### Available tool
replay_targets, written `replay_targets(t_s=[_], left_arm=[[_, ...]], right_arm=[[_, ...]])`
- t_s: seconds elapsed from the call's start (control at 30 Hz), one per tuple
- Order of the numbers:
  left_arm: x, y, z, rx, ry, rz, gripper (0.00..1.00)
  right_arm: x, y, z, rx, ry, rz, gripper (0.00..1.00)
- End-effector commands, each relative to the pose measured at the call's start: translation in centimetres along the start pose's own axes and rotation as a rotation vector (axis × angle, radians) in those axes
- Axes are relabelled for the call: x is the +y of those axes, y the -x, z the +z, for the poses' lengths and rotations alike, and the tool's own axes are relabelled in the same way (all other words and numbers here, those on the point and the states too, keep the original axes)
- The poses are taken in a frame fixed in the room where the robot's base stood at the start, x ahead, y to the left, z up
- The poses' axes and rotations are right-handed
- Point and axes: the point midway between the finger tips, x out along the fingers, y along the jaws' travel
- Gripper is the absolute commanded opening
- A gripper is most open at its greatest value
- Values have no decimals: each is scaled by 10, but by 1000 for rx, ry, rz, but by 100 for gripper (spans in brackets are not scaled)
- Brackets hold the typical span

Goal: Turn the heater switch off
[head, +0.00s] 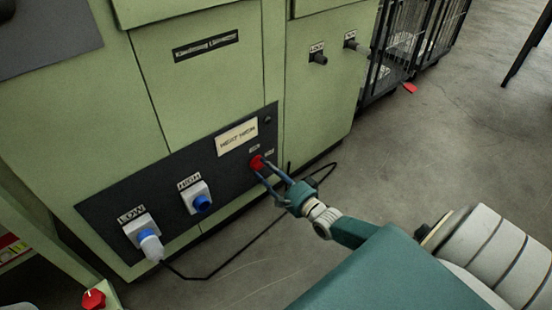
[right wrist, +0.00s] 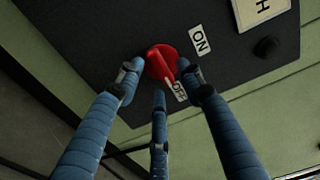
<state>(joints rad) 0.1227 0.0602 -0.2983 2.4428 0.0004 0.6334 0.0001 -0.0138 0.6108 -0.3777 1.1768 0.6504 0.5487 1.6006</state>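The heater switch is a red rotary knob (head: 257,162) on the dark panel (head: 222,171) of the green machine. In the right wrist view the knob (right wrist: 158,60) has a raised red ridge pointing towards the OFF label (right wrist: 179,91). The ON label (right wrist: 199,40) is to the right of the knob. My right gripper (head: 265,170) is at the knob. Its blue fingers (right wrist: 158,82) are spread, with two tips on either side of the knob and one below it. The right-hand fingertip is close to the ridge; I cannot tell whether it touches. My left gripper is not in view.
Blue sockets labelled HIGH (head: 201,203) and LOW (head: 144,232) are left on the panel; a pale plug sits in LOW. A black cable (head: 225,263) lies on the floor. Another red knob (head: 93,299) is at bottom left. Wire cages (head: 405,45) stand behind.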

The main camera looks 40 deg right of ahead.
Motion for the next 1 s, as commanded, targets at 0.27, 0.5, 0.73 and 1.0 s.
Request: replay_targets(t_s=[0.27,0.5,0.73,1.0], left_arm=[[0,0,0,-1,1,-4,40],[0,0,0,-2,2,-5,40],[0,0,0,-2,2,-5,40],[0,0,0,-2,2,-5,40]], right_arm=[[2,56,0,0,0,5,38],[2,99,0,0,-1,5,38],[0,114,-1,1,0,1,38],[0,114,-1,1,0,1,38]])
